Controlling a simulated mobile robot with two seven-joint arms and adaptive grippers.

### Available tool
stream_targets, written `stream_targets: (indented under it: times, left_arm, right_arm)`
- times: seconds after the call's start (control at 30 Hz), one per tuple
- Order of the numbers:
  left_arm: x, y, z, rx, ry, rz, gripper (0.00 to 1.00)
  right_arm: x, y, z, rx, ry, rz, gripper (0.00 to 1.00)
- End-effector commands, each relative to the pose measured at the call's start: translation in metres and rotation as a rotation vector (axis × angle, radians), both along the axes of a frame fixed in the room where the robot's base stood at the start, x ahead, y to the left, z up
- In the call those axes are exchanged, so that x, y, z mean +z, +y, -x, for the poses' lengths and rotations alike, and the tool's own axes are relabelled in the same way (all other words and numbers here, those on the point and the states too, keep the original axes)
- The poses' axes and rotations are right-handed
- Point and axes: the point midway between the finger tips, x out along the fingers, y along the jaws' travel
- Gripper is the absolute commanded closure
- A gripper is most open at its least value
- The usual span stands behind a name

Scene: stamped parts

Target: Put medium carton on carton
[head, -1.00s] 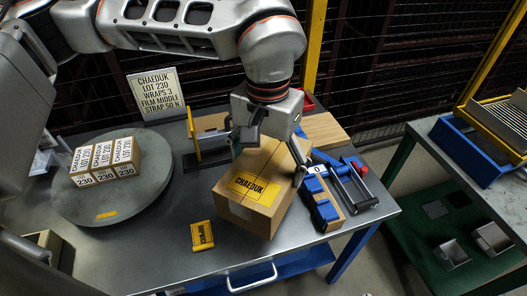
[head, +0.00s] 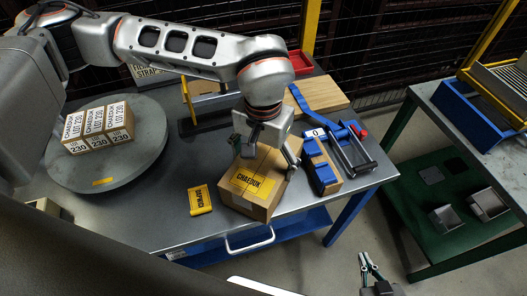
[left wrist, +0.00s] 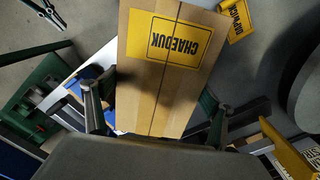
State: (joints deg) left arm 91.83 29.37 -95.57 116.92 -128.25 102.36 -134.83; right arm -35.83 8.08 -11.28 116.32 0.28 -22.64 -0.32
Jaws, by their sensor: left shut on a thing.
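A brown carton with a yellow CHAEDUK label (head: 252,182) is near the front edge of the grey table; it fills the middle of the left wrist view (left wrist: 160,85). My left gripper (head: 266,152) is shut on it from above, with a finger on either side (left wrist: 155,112). I cannot tell whether its underside touches the table. Several smaller cartons with white LOT 230 labels (head: 98,128) stand in a block on the round turntable (head: 130,165) at the left. My right gripper (head: 371,268) is empty and open over the floor at the bottom, its fingers parted.
A yellow label card (head: 200,200) lies left of the carton. A blue clamp device (head: 322,172) stands close on its right. A wooden board (head: 318,95) and a red tray (head: 299,63) are behind. A green bench (head: 455,190) stands right, across a floor gap.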

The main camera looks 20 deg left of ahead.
Motion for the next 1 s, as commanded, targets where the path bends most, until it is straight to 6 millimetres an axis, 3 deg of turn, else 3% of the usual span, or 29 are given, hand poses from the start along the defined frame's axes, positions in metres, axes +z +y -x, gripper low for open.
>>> stream_targets:
  times: [0.47, 0.5, 0.53, 0.87, 1.0]
  left_arm:
    - [-0.007, -0.001, -0.001, 0.0, -0.005, 0.002, 0.73]
    - [-0.008, 0.0, 0.0, 0.0, -0.001, -0.001, 0.07]
    - [-0.008, 0.0, 0.0, 0.0, -0.001, -0.001, 0.0]
    - [-0.008, 0.0, 0.0, 0.0, -0.001, 0.0, 0.0]
    - [0.003, 0.0, -0.001, 0.0, -0.004, 0.001, 0.0]
  right_arm:
    - [-0.003, -0.001, 0.002, 0.0, 0.005, 0.004, 1.0]
    - [-0.003, -0.001, 0.002, 0.0, 0.005, 0.004, 1.0]
    - [-0.003, -0.001, 0.002, 0.0, 0.005, 0.004, 1.0]
    - [-0.002, -0.001, 0.001, 0.0, 0.004, 0.003, 1.0]
    - [0.0, -0.001, 0.0, 0.0, 0.0, 0.002, 1.0]
